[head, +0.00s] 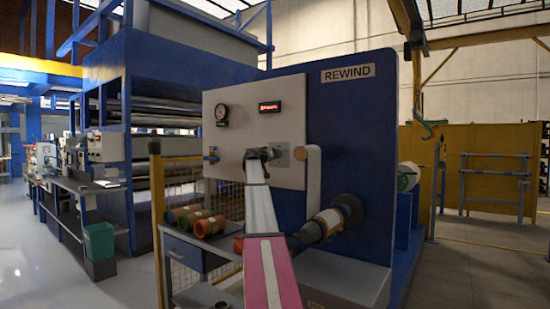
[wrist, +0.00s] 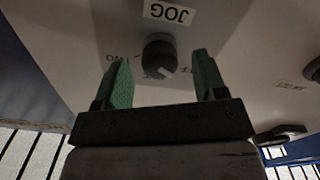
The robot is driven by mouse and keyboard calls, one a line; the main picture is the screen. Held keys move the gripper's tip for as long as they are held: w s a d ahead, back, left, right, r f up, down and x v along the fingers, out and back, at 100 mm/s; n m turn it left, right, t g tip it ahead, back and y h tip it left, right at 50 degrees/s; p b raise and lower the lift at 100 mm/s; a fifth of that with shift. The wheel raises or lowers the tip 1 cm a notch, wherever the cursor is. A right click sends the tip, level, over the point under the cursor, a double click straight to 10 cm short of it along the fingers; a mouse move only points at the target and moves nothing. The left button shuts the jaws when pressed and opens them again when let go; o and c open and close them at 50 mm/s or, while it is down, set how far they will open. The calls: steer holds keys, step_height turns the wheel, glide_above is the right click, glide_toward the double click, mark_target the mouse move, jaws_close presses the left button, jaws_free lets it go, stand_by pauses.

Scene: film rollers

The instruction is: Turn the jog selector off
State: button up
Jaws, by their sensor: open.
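The jog selector (wrist: 159,55) is a dark round knob with a pale pointer line, on a light grey panel. The pointer slants toward the lower right in the wrist view. An upside-down JOG label (wrist: 168,13) sits above it there, and small lettering is to its left. My gripper (wrist: 157,62) is open, with one green finger on each side of the knob. Gaps show between the knob and both fingers; whether the tips reach its depth is unclear. In the head view my gripper (head: 262,153) is at the panel (head: 232,105) and hides the knob.
The panel is on the blue REWIND machine (head: 345,115), with a gauge (head: 221,113) and red display (head: 269,107) above. A pale vertical bar (head: 313,170) and a roller (head: 330,222) stick out right of my arm. Rolls (head: 205,225) lie on a cart at left.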

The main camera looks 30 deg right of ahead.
steer(key=v, duration=0.9)
steer(key=shift+a, duration=0.25)
steer(key=shift+s, duration=0.1)
